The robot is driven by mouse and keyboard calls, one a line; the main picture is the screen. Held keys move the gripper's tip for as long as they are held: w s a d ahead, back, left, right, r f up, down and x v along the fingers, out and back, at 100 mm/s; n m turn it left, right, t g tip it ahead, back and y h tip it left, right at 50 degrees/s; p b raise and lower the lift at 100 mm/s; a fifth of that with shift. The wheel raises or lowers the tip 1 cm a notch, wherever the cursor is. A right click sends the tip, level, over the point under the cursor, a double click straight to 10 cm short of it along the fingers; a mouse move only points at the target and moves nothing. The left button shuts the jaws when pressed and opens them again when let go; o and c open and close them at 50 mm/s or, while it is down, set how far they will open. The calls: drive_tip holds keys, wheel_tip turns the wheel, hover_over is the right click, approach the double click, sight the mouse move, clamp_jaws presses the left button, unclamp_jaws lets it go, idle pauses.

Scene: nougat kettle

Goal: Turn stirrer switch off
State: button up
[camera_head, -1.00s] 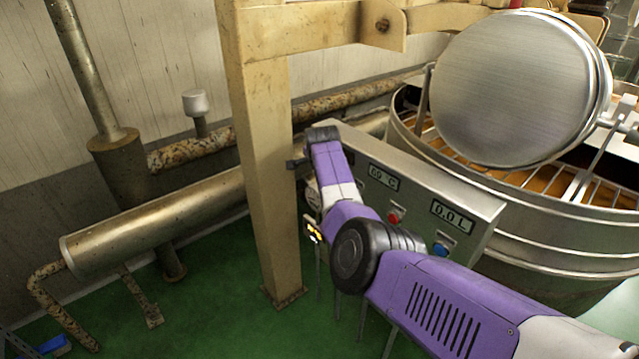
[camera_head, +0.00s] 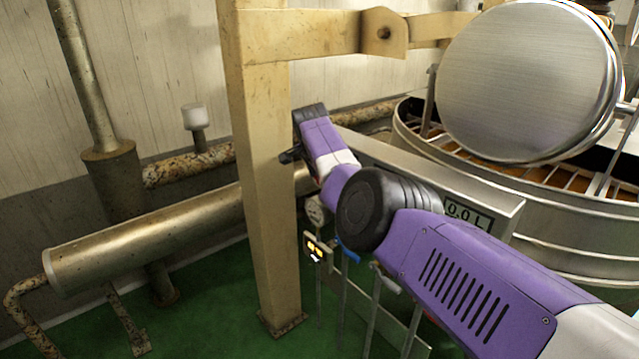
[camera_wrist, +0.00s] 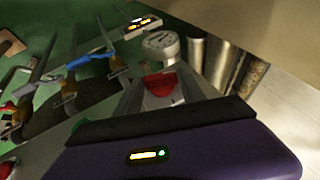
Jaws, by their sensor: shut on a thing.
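A red part (camera_wrist: 158,83), which looks like the stirrer switch, sits between the fingers of my gripper (camera_wrist: 163,92) in the wrist view. My gripper is shut on it, though the contact itself is partly hidden. In the head view my gripper (camera_head: 288,156) is at the far left end of the steel control panel (camera_head: 400,160), close to the beige post. The switch is hidden there, and my arm covers most of the panel's front. The panel's 0.0 L display (camera_head: 467,215) shows at the right.
The beige post (camera_head: 262,180) stands very close to my gripper. A round gauge (camera_head: 316,211) and blue-handled valve (camera_head: 346,249) are below the panel. The steel kettle (camera_head: 560,235) with its raised round lid (camera_head: 530,80) is at the right. Pipes run along the wall.

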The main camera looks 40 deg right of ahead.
drive_tip(key=shift+f, duration=0.15)
drive_tip(key=o, duration=1.4)
drive_tip(key=shift+c, duration=0.2)
drive_tip(key=shift+r, duration=0.2)
drive_tip(key=p+v, duration=0.1)
drive_tip(key=v, duration=0.6)
drive_tip(key=shift+a+r, duration=0.15)
drive_tip(key=shift+r, duration=0.05)
drive_tip(key=shift+s, duration=0.1)
